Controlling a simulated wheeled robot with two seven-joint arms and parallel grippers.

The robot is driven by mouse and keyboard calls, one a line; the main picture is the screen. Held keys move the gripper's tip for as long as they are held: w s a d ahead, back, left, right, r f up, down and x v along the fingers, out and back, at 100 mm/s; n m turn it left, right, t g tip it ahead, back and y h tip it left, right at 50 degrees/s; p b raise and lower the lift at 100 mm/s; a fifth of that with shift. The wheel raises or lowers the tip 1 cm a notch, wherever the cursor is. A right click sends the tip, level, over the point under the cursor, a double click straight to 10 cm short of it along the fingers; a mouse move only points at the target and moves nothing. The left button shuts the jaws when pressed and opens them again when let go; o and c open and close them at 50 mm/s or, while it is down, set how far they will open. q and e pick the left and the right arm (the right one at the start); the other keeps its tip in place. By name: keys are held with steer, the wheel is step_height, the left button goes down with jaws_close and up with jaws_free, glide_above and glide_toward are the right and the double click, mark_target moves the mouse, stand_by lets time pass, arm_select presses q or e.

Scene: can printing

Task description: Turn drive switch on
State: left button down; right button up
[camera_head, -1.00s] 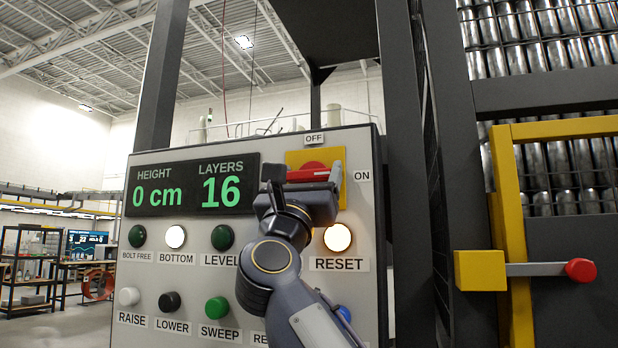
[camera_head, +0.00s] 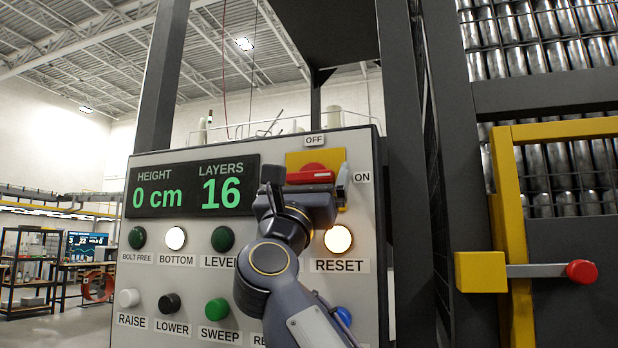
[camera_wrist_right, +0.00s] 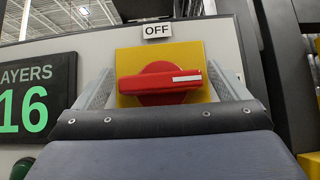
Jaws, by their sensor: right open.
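The drive switch (camera_head: 312,174) is a red rotary handle on a yellow plate (camera_head: 297,158), at the panel's upper right. In the right wrist view the red handle (camera_wrist_right: 160,82) lies level, its white mark at the right end. The OFF label (camera_wrist_right: 157,30) is above the plate; the ON label (camera_head: 362,177) is to its right, the side the mark points to. My right gripper (camera_head: 308,187) is open just in front of the switch, with one finger at each side of the handle. I cannot tell whether either finger touches it. My left gripper is not in view.
The grey panel (camera_head: 375,235) also holds a display (camera_head: 190,190) reading 0 cm and 16 layers, and several buttons, including a lit RESET lamp (camera_head: 338,238) close beside my right arm. A dark post (camera_head: 408,180) and a yellow gate frame (camera_head: 505,220) stand to the right.

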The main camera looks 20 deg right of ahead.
mark_target(307, 181)
steer(key=b+v, duration=0.4)
steer(key=v, duration=0.2)
steer(key=shift+s+a+f, duration=0.1)
steer(key=shift+a+f, duration=0.05)
steer(key=shift+f, duration=0.2)
steer(key=shift+s+a+f, duration=0.2)
steer(key=shift+s+f, duration=0.05)
steer(key=shift+s, duration=0.1)
